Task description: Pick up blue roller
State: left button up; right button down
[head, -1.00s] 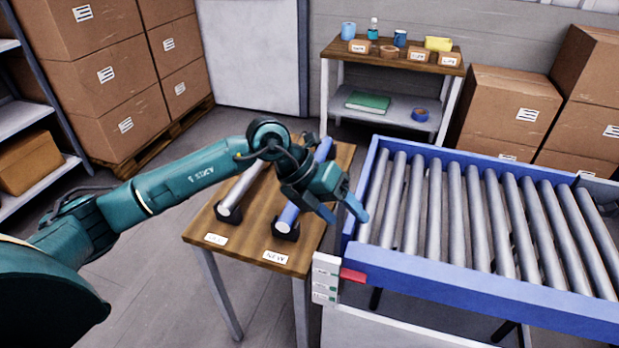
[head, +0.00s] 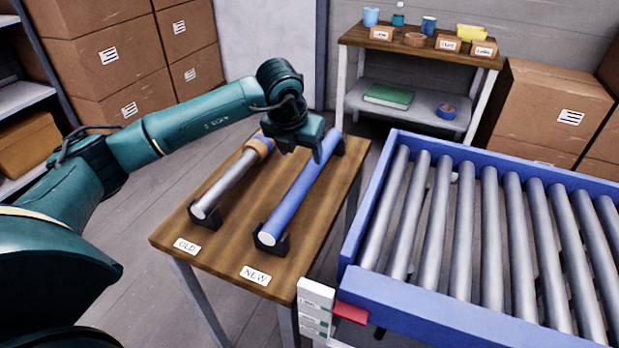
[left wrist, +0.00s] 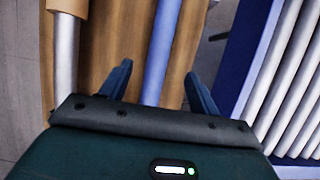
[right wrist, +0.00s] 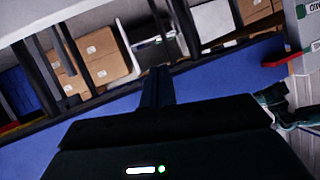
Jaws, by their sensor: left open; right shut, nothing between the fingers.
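The blue roller (head: 299,192) lies in black cradles on the wooden table, above the NEW label (head: 255,275). A silver roller (head: 228,185) with a brown band lies in cradles to its left, above the OLD label (head: 186,246). My left gripper (head: 318,150) is over the far part of the blue roller. In the left wrist view the open fingers (left wrist: 158,85) stand either side of the blue roller (left wrist: 165,45), with nothing held. My right gripper (right wrist: 158,85) shows only in the right wrist view, shut and empty, in front of a blue surface.
The conveyor (head: 470,310) with a blue frame and silver rollers stands close right of the table (head: 215,255). A red lever (head: 351,313) sticks out at its near left corner. A shelf (head: 410,38) with small items and cardboard boxes (head: 555,115) stand behind.

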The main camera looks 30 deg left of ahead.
aim_at(307, 172)
pick_arm(q)
jog(key=x, duration=0.9)
jog(key=shift+w+f, duration=0.1)
jog(key=shift+f, duration=0.3)
jog(key=shift+r, duration=0.1)
grip_shut()
